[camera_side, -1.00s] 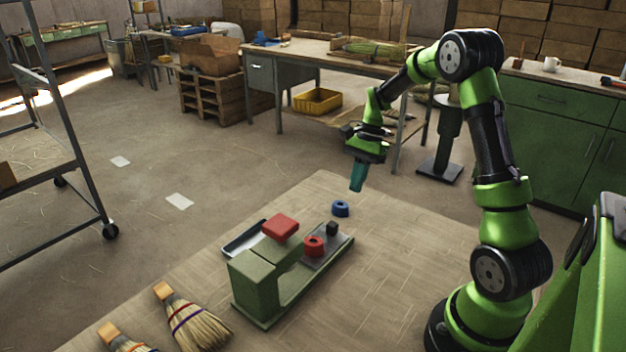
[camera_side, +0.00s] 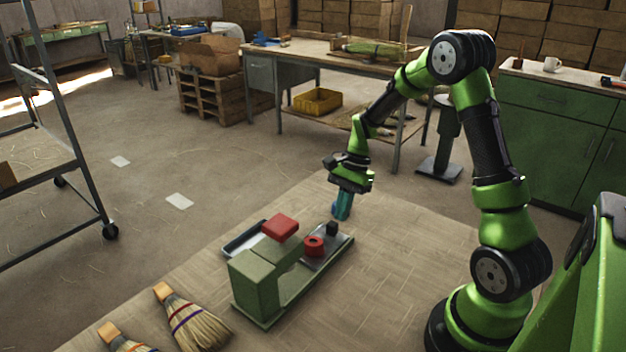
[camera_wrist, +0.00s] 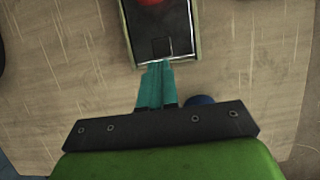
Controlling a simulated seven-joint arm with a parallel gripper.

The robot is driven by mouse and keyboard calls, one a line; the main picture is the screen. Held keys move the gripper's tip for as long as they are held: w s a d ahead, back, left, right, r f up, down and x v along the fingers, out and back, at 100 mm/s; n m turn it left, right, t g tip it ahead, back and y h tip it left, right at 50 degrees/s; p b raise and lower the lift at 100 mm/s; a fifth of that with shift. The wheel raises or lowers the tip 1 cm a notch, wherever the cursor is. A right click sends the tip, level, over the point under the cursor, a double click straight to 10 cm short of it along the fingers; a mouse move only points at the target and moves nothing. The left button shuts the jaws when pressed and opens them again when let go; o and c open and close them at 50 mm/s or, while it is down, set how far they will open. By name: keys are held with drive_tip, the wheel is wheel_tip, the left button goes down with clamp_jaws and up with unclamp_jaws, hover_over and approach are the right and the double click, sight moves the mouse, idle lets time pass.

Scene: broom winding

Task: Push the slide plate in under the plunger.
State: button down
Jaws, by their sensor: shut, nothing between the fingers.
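The green press (camera_side: 258,284) stands on the wooden table, with a red pad (camera_side: 281,227) on top of its arm. The slide plate (camera_side: 325,247) lies on the press bed at the end away from the post. It carries a red ring (camera_side: 314,246) and a small black block (camera_side: 332,229) at its outer end. The plunger is hidden under the press arm. My gripper (camera_side: 342,215), with teal fingers, is shut and empty, just beyond the black block. In the wrist view the fingertips (camera_wrist: 157,68) appear close to the plate's end; contact cannot be told.
A blue ring (camera_wrist: 203,100) is partly hidden behind my gripper. A dark tray (camera_side: 243,239) lies beside the press. Two brooms (camera_side: 195,320) lie at the front left. The table right of the press is clear.

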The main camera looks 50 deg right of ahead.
sight(312, 239)
drive_tip(key=a, duration=1)
drive_tip(key=shift+a, duration=0.4)
drive_tip(key=d, duration=0.4)
drive_tip(key=shift+d, duration=0.3)
drive_tip(key=w+d+v, duration=0.1)
drive_tip(key=v, duration=0.9)
drive_tip(key=x, duration=1)
drive_tip(key=shift+a+f, duration=0.2)
drive_tip(key=shift+f, duration=0.05)
drive_tip(key=a, duration=0.2)
drive_tip(key=shift+a+r, duration=0.2)
drive_tip(key=shift+a, duration=0.1)
drive_tip(key=shift+w+a, duration=0.1)
drive_tip(key=shift+a, duration=0.55)
